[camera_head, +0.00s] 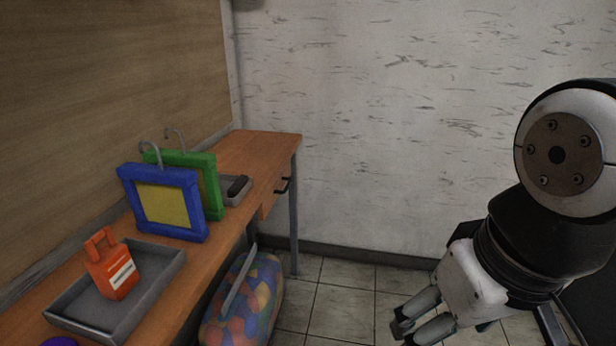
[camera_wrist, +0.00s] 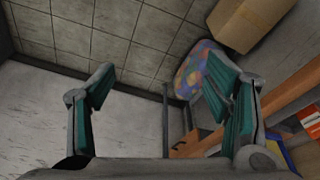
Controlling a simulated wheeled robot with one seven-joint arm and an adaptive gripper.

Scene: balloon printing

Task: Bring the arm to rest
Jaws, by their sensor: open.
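My gripper (camera_head: 402,333) hangs at the lower right in the head view, over the tiled floor and apart from the table. In the wrist view my gripper (camera_wrist: 168,98) shows two spread fingers with green inner pads. It is open and nothing is between the fingers. My arm is bent at the right side of the head view, with a white and black joint above the gripper.
A wooden table (camera_head: 262,150) runs along the left wall. On it are a grey tray (camera_head: 75,312) with an orange bottle (camera_head: 112,272), and blue (camera_head: 198,222) and green (camera_head: 208,165) frames. A colourful bag (camera_head: 262,310) stands below. A cardboard box (camera_wrist: 245,22) shows in the wrist view.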

